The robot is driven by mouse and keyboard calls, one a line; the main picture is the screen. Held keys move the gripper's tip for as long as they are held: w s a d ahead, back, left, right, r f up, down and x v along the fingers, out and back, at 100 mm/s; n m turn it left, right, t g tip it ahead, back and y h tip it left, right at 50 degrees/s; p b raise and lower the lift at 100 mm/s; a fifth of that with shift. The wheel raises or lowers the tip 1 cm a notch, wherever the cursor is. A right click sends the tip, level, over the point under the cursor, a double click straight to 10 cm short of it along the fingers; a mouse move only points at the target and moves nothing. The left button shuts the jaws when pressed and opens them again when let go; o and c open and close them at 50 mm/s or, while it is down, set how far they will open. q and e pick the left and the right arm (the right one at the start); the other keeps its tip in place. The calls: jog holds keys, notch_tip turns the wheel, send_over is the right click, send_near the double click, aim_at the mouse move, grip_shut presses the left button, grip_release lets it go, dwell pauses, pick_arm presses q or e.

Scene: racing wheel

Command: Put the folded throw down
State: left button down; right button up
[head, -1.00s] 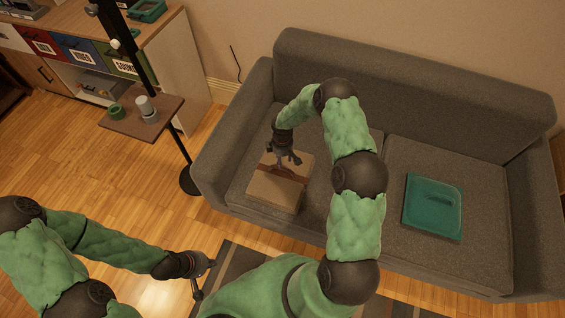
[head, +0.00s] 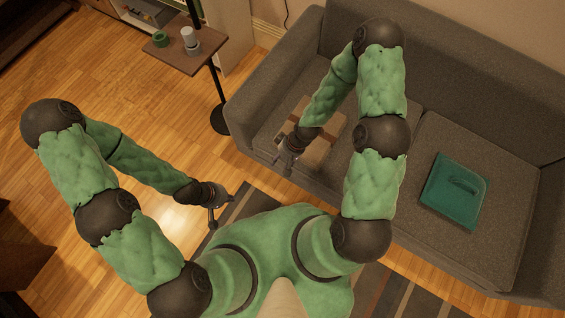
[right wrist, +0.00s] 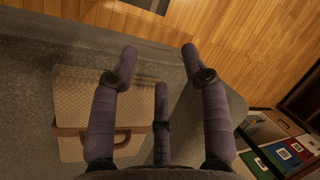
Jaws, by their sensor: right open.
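The folded throw (head: 320,150) is a tan woven bundle with a brown strap, lying on the left seat cushion of the grey sofa (head: 390,235). My right forearm hides part of it in the head view. In the right wrist view the throw (right wrist: 82,90) lies flat with its strap and handle partly behind my fingers. My right gripper (head: 288,158) is open and empty at the throw's near side; its fingers (right wrist: 158,55) are spread, some overlapping the throw in view. Contact cannot be told. My left gripper (head: 222,211) has spread fingers, empty, over the floor left of the sofa.
A teal flat item (head: 455,192) lies on the right seat cushion. A small side table (head: 188,58) with a green cup (head: 160,39) and a grey-white container (head: 189,38) stands left of the sofa. A striped rug (head: 395,290) lies in front; wood floor at left is clear.

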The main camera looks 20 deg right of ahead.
jog(key=s+a+r+m, duration=0.1)
jog(key=s+a+m, duration=0.1)
jog(key=s, duration=0.6)
jog(key=shift+s+a+r+m, duration=0.2)
jog(key=shift+s+r+m, duration=0.1)
jog(key=shift+m, duration=0.4)
